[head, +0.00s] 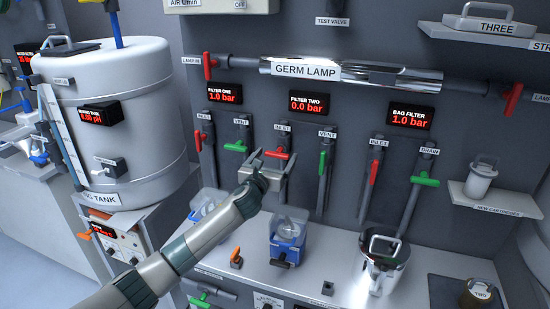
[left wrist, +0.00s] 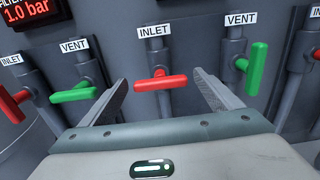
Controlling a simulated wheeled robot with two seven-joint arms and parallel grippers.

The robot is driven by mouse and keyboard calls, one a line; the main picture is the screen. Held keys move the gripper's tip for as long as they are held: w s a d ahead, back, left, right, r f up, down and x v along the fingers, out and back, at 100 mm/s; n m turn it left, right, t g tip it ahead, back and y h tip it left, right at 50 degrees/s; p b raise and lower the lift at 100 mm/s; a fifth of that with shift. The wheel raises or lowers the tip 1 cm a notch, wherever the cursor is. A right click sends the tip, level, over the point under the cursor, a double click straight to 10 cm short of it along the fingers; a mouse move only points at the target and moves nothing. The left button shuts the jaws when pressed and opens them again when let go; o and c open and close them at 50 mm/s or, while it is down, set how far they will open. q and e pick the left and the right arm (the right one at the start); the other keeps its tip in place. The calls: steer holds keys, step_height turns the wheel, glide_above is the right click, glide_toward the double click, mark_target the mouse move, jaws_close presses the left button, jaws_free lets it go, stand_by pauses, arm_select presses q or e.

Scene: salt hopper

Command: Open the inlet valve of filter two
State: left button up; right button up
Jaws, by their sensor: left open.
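The filter two inlet valve has a red handle (head: 276,154) that lies crosswise to its pipe, under the INLET label. In the left wrist view the red handle (left wrist: 160,83) sits centred between my fingers, its bar running nearly level. My left gripper (head: 266,163) is open just in front of it, one finger to each side. I see no grip on the handle, and cannot tell whether a finger touches it. The filter two display (head: 308,103) reads 0.0 bar. My right gripper is not in view.
The green filter two vent handle (head: 322,163) is close on the right, along its pipe. Filter one's green vent handle (head: 236,147) is close on the left, crosswise. Below are a blue-based container (head: 287,240) and a steel jug (head: 383,265) on the bench.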

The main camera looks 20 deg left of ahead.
arm_select(q)
steer(key=c, duration=1.1)
steer(key=shift+o, duration=0.2)
